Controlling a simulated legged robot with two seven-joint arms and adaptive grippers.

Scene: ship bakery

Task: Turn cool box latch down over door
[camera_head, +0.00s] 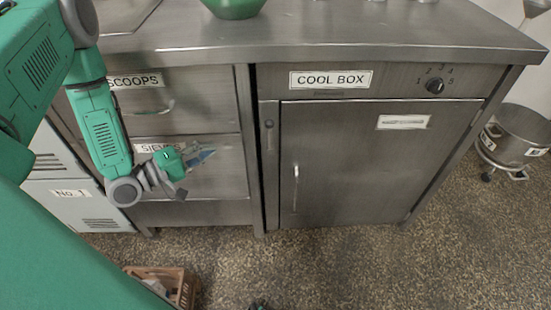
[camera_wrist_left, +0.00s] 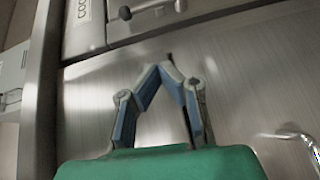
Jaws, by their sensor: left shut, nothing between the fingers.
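The cool box (camera_head: 340,83) is a steel cabinet under the counter, with a door (camera_head: 355,165) that looks shut. The door has an upright handle (camera_head: 296,187). A small latch (camera_head: 269,135) stands upright on the frame beside the door's upper left edge and does not visibly cross the door. Its exact shape is hard to make out. My left gripper (camera_head: 210,154) is shut and empty, in front of the drawers left of the cool box. In the left wrist view, its fingertips (camera_wrist_left: 165,66) meet before a steel front.
Drawers marked SCOOPS (camera_head: 205,100) and SIEVES stand left of the cool box. A numbered dial (camera_head: 435,86) sits at its upper right. A crate (camera_head: 180,283) lies on the floor at lower left; a steel pot (camera_head: 520,135) is at right. The floor before the door is clear.

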